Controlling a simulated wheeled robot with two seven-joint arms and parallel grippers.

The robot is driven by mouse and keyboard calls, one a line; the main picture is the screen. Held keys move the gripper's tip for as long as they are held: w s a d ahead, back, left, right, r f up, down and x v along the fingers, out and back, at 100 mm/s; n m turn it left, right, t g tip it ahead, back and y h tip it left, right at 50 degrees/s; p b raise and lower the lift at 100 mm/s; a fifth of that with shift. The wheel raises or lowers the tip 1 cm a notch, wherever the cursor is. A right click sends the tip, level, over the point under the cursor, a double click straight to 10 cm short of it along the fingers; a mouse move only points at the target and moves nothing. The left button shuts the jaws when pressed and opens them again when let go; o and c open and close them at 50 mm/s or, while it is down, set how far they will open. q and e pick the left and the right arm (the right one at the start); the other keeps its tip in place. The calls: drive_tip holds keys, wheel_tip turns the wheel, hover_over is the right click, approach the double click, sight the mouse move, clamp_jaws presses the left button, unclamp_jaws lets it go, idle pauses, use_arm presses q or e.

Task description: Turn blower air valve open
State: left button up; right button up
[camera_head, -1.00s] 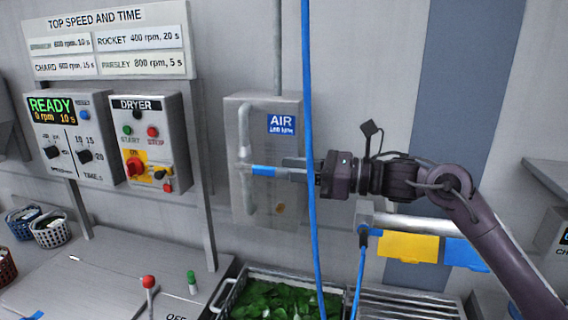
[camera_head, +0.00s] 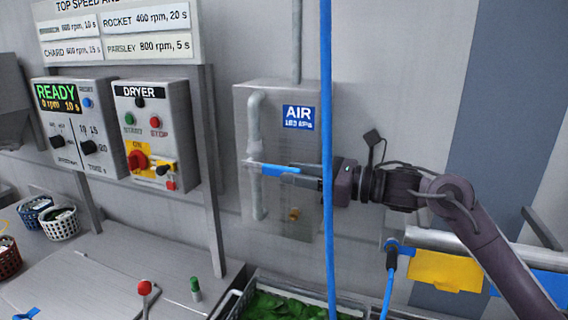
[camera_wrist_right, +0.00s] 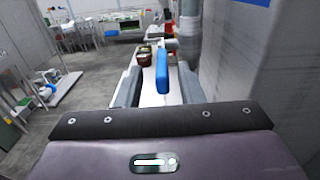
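The grey air valve box (camera_head: 250,200) is on the wall with a vertical pipe and a blue AIR sign (camera_head: 298,117). The valve's blue lever (camera_head: 282,170) points sideways to the right, roughly horizontal, from the pipe. My right gripper (camera_head: 280,167) reaches in from the right, its fingers extending along the lever towards the pipe. In the right wrist view the lever (camera_wrist_right: 162,70) stands between the two grey fingers, with visible gaps on both sides, so the gripper (camera_wrist_right: 160,88) is open around it. My left gripper is not in view.
A blue hose (camera_head: 328,220) hangs in front of my right gripper. The dryer panel (camera_head: 156,135) and ready display panel (camera_head: 75,125) are at left. Below are a bin of greens (camera_head: 285,305), a red knob (camera_head: 145,287) and a green knob (camera_head: 194,284).

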sight(264, 168)
drive_tip(key=shift+p+x, duration=0.55)
drive_tip(key=shift+x, duration=1.1)
drive_tip(key=shift+c, duration=0.3)
drive_tip(key=shift+w, duration=0.1)
clamp_jaws()
